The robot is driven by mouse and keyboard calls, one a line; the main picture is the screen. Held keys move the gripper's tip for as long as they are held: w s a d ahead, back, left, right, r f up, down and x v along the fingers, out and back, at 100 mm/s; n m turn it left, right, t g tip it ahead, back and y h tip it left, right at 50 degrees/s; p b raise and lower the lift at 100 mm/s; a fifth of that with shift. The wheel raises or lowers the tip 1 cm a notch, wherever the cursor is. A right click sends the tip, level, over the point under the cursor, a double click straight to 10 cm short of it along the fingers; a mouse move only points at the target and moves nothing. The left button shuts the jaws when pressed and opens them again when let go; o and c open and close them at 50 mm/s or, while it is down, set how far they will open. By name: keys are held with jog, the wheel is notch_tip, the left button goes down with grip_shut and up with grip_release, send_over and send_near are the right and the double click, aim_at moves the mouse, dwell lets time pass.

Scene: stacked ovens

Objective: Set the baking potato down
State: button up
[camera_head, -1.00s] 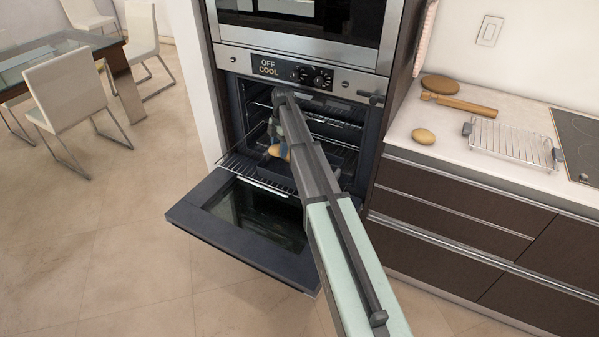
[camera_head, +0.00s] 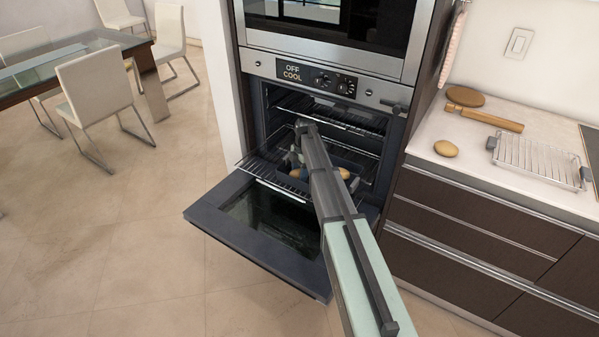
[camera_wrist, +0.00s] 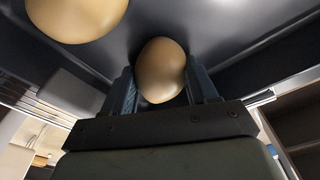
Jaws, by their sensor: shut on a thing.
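A tan baking potato (camera_wrist: 161,70) sits between the two fingers of my gripper (camera_wrist: 161,88) in the wrist view. My gripper is shut on it. In the head view the held potato (camera_head: 295,173) shows just left of my arm, low over the pulled-out oven rack (camera_head: 258,165). A second potato (camera_head: 344,173) shows right of my arm at a dark tray (camera_head: 352,158); it also shows at the upper left of the wrist view (camera_wrist: 75,15). The dark tray surface (camera_wrist: 228,38) lies close behind the held potato. I cannot tell whether they touch.
The oven door (camera_head: 215,205) hangs open below the rack. The oven display (camera_head: 291,72) reads OFF and COOL. On the right counter are another potato-like item (camera_head: 446,148), a rolling pin (camera_head: 492,121), a round board (camera_head: 465,97) and a wire rack (camera_head: 540,160).

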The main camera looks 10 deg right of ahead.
jog(key=shift+f, duration=0.1)
jog(key=o, duration=1.1)
jog(key=shift+o, duration=0.2)
notch_tip(320, 180, up, 12)
jog(key=d, duration=0.1)
jog(key=shift+w+d, duration=0.2)
